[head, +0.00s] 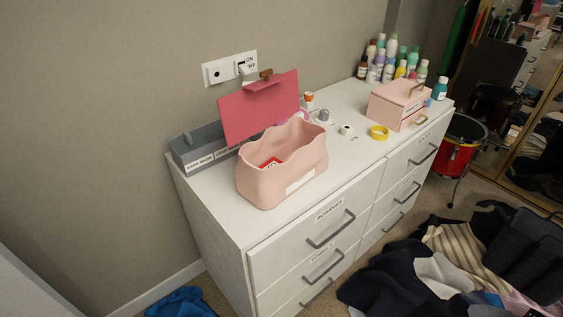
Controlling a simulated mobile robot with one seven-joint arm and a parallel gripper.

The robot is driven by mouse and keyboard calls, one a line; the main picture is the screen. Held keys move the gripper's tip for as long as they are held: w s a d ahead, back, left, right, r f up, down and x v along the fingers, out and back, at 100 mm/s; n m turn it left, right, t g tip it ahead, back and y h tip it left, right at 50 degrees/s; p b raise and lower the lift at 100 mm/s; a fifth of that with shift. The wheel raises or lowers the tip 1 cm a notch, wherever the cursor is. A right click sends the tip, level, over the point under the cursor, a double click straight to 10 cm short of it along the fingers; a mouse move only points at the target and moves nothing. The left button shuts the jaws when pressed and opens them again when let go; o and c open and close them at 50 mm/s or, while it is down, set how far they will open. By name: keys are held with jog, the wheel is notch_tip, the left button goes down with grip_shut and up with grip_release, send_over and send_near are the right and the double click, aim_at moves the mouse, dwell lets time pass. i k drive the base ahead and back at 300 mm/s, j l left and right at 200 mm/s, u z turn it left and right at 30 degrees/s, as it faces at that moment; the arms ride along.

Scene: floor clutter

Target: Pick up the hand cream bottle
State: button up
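Several small bottles (388,62) stand close together at the far right back of the white dresser top, in white, green, purple, brown and yellow. A teal bottle with a white cap (440,88) stands a little apart at the dresser's right end. I cannot tell which of them is the hand cream bottle, as labels are too small to read. My gripper is not in view.
A pink wavy bin (268,182), a grey box (196,152) and a pink lidded box (396,106) stand on the dresser (225,215). A yellow tape roll (379,132) lies between. Clothes (440,270) cover the floor at lower right.

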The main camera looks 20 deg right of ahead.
aim_at(439, 91)
jog(key=z, duration=1.55)
jog(key=i+l, duration=0.2)
jog(key=i, duration=0.4)
jog(key=i+l, duration=0.15)
jog(key=i, duration=0.5)
jog(key=i+l+z, duration=0.1)
jog(key=i, duration=0.5)
jog(key=i+l, duration=0.25)
jog(key=i, duration=0.4)
